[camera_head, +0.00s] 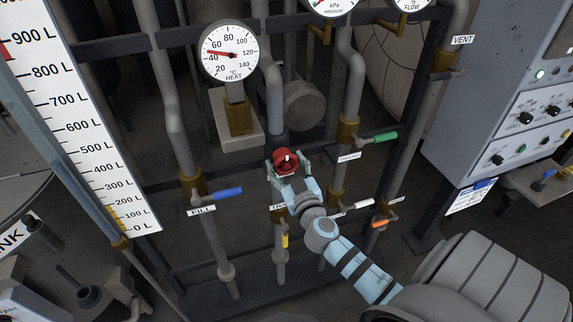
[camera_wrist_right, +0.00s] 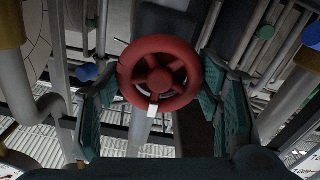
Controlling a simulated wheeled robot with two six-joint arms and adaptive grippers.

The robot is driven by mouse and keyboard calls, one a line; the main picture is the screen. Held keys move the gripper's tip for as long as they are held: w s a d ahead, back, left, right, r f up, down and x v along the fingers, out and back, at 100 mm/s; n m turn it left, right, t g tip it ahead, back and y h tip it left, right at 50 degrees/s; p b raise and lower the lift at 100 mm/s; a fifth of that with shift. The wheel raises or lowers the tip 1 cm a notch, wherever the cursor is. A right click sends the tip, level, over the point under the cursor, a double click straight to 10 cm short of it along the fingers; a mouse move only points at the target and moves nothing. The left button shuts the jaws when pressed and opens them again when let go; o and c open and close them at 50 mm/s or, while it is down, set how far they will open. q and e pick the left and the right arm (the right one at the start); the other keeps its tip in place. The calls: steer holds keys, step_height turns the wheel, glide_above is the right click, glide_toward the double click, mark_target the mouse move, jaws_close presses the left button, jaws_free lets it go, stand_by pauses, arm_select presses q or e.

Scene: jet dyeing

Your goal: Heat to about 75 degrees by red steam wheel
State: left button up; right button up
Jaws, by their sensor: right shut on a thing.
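The red steam wheel (camera_head: 287,160) sits on the middle pipe in the head view. It fills the centre of the right wrist view (camera_wrist_right: 160,74), with a white mark on its lower rim. My right gripper (camera_head: 287,170) has its fingers on both sides of the wheel and is shut on it; the teal finger pads also show in the wrist view (camera_wrist_right: 164,105). The round HEAT gauge (camera_head: 230,52) stands above and left of the wheel. Its red needle points left, between 40 and 60 degrees. My left gripper is out of view.
A blue FILL lever (camera_head: 228,193) is left of the wheel; a green lever (camera_head: 384,137) is to its right. White (camera_head: 357,206), orange (camera_head: 380,223) and yellow (camera_head: 285,240) handles sit lower. A litre scale (camera_head: 85,130) is at left, a control cabinet (camera_head: 520,100) at right.

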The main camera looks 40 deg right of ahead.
steer(key=shift+n, duration=0.3)
steer(key=n, duration=0.9)
steer(key=shift+a+n, duration=0.1)
steer(key=shift+n, duration=0.2)
steer(key=n+p, duration=0.1)
steer(key=n, duration=0.4)
steer(key=shift+n, duration=0.3)
steer(key=shift+f+n+p, duration=0.15)
steer(key=shift+n+p, duration=0.25)
steer(key=shift+n, duration=2.1)
steer(key=o, duration=1.2)
steer(key=shift+c, duration=0.2)
